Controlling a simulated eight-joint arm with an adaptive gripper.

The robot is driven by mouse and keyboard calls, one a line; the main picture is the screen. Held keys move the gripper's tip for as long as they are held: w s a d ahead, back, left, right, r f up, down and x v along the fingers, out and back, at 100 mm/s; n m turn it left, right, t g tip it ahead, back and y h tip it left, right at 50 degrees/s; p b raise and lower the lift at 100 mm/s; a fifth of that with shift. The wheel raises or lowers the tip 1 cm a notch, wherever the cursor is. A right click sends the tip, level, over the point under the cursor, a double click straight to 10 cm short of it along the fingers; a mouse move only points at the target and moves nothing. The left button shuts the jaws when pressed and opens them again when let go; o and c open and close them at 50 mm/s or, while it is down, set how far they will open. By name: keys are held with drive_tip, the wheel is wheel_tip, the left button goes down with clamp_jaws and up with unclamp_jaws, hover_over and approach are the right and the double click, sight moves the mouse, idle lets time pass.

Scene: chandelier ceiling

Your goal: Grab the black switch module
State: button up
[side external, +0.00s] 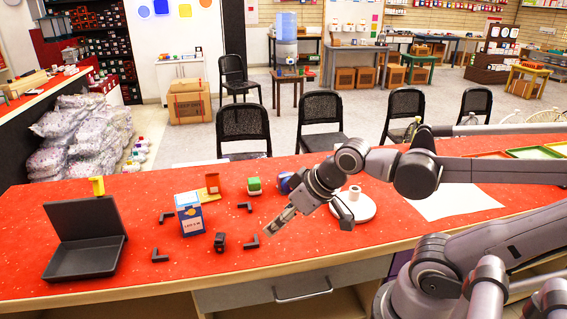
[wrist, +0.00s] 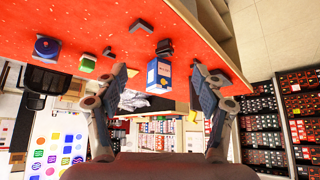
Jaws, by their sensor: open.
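The black switch module (side external: 220,242) is a small dark block on the red table in front of a blue-and-white carton. In the wrist view, the dark block (wrist: 164,47) beside the carton appears to be it; its details are too small to tell. My gripper (side external: 277,222) is above the table to the right of the module, angled down and left, with its fingers apart and nothing between them. In the wrist view my gripper's fingers (wrist: 159,72) spread wide on both sides, with the carton and module farther off between them.
Several black corner pieces (side external: 251,241) lie around the module, one between it and my gripper. The carton (side external: 190,215) stands close behind. The front edge is clear.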

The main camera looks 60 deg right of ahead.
drive_tip(key=n+g+y, duration=0.3)
drive_tip(key=n, duration=0.4)
approach(221, 237)
drive_tip(key=shift+g+h, duration=0.3)
drive_tip(key=shift+w+x, duration=0.15)
drive_tip(key=shift+x, duration=2.6)
drive_tip(key=shift+w+x, duration=0.15)
drive_tip(key=shift+x, duration=2.55)
drive_tip(key=shift+a+r, duration=0.1)
drive_tip(key=shift+a, duration=0.05)
drive_tip(key=c, duration=1.2)
